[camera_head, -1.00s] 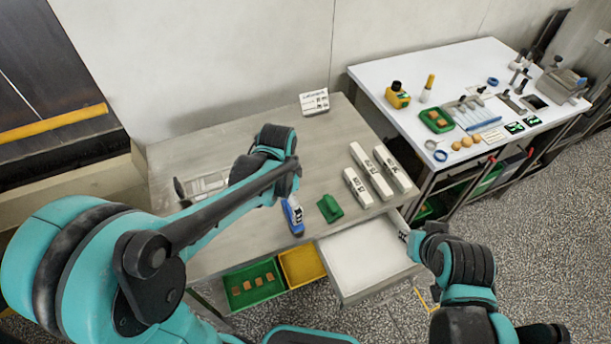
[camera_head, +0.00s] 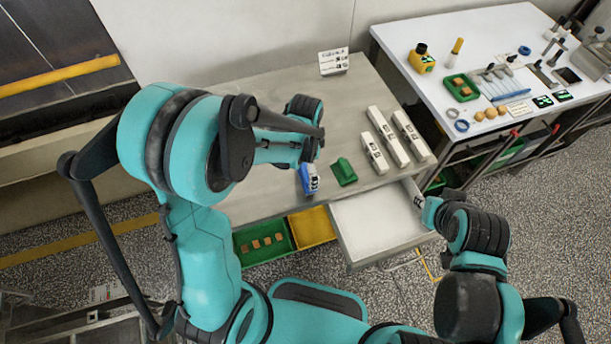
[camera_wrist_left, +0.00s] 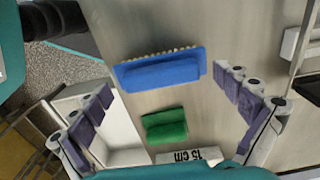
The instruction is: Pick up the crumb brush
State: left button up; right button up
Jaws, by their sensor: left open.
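The crumb brush is a blue block with a row of pale bristles (camera_wrist_left: 160,72), lying on the grey table in the left wrist view. In the head view its blue body (camera_head: 306,178) shows beside a green block, with pale and dark patches I cannot make out. My left gripper (camera_wrist_left: 164,84) is open above the brush, one set of fingers beyond each end; none visibly touches it. In the head view the left arm hides most of this gripper. My right gripper (camera_head: 428,210) is by the drawer's right side, its fingers too small to read.
A green block (camera_head: 344,172) lies close beside the brush. Several long white bars (camera_head: 386,138) lie right of it. An open white drawer (camera_head: 375,222) juts out below the table's front edge. A white sign (camera_head: 333,62) stands at the back. A white bench (camera_head: 440,40) with tools is at right.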

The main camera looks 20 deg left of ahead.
pick_arm(q)
jog(key=shift+c, duration=0.3)
jog(key=c, duration=1.2)
jog(key=shift+r, duration=0.2)
